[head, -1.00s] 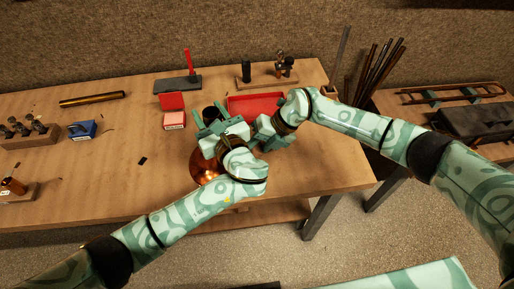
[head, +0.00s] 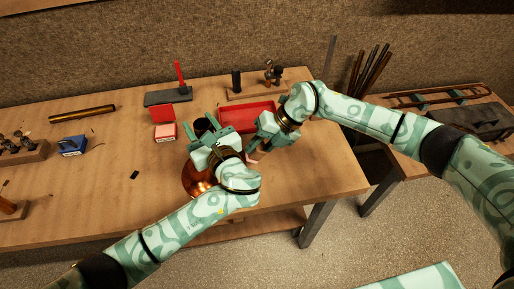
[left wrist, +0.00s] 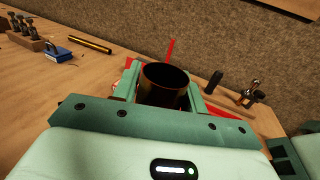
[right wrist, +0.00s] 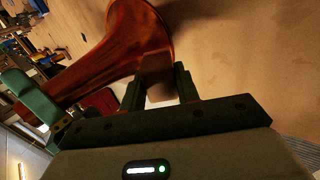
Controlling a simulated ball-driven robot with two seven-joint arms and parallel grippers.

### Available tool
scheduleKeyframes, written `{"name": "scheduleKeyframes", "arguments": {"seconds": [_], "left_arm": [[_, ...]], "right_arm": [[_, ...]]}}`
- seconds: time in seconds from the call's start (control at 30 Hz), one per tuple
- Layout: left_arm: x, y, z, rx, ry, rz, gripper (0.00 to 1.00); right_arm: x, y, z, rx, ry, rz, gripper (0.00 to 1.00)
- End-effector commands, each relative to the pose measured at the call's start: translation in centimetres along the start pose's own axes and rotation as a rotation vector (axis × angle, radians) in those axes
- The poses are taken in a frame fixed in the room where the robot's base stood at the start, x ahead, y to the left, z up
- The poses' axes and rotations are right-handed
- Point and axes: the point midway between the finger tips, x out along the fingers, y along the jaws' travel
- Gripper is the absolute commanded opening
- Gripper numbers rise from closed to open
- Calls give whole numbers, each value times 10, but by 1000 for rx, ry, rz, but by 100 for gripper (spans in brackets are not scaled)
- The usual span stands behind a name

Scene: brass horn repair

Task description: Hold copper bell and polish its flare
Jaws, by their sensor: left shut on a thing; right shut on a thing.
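The copper bell (head: 196,181) stands over the bench with its flare low, partly hidden by my left arm. My left gripper (head: 204,131) is shut around its narrow upper tube. The tube's dark open end (left wrist: 166,75) shows between the fingers in the left wrist view. My right gripper (head: 258,152) is to the right of the bell, shut on a small pale pinkish-tan piece (head: 256,156), perhaps a cloth. In the right wrist view the copper flare (right wrist: 145,35) is close beyond the fingertips; whether the piece touches it I cannot tell.
A red tray (head: 262,116) lies behind my grippers. A red-and-white box (head: 165,132), a dark plate (head: 168,97) with a red-handled tool, a brass tube (head: 82,114) and a blue block (head: 72,146) are further left. The bench front left is mostly clear.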

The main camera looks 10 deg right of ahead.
Motion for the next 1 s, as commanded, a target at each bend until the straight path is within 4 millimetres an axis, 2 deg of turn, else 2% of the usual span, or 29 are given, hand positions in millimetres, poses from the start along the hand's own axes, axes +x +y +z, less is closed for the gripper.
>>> {"name": "scheduleKeyframes", "arguments": {"seconds": [0.3, 0.33, 0.4, 0.67, 0.77, 0.87, 1.0], "left_arm": [[0, 0, -1, 1, 2, 0, 20], [0, 0, -1, 1, 2, 0, 51], [0, 0, -1, 1, 2, 0, 68], [0, 0, 0, 0, 1, 0, 68], [-7, 0, -1, 0, 2, -1, 68], [-23, -1, -2, 0, 5, -3, 68], [-56, -1, -2, -1, 6, -2, 68]], "right_arm": [[0, 0, 0, 0, 0, 0, 13], [0, 0, 0, -1, 0, 0, 13], [0, 0, 0, -1, 0, 0, 13], [0, 0, 0, -1, 0, 0, 13], [0, 0, 0, -1, 0, 0, 13], [0, 0, 0, -1, 0, 0, 13], [0, 0, 0, -1, 0, 0, 13]]}}
